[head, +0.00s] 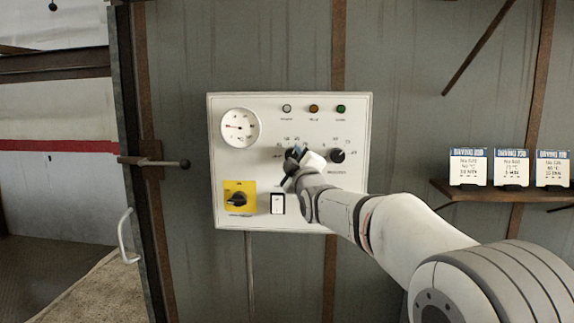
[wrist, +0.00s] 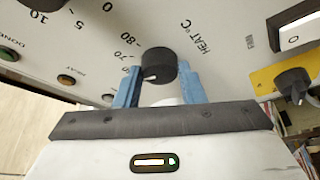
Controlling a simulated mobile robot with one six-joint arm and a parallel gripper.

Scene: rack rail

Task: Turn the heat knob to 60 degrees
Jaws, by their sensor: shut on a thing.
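A small white mark shows on the knob's near edge, towards the lower left in that view. The numbers 80 and 70 are readable beside it; numbers further round are hidden by a finger or too small. In the head view my gripper (head: 299,157) covers most of the knob.
The minutes knob (head: 337,156) is close by on the right. A yellow switch plate (head: 240,189), a white rocker switch (head: 278,204), a gauge (head: 241,128) and several lamps share the panel. Cards (head: 468,168) stand on a shelf at right. A metal latch (head: 160,163) projects at left.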

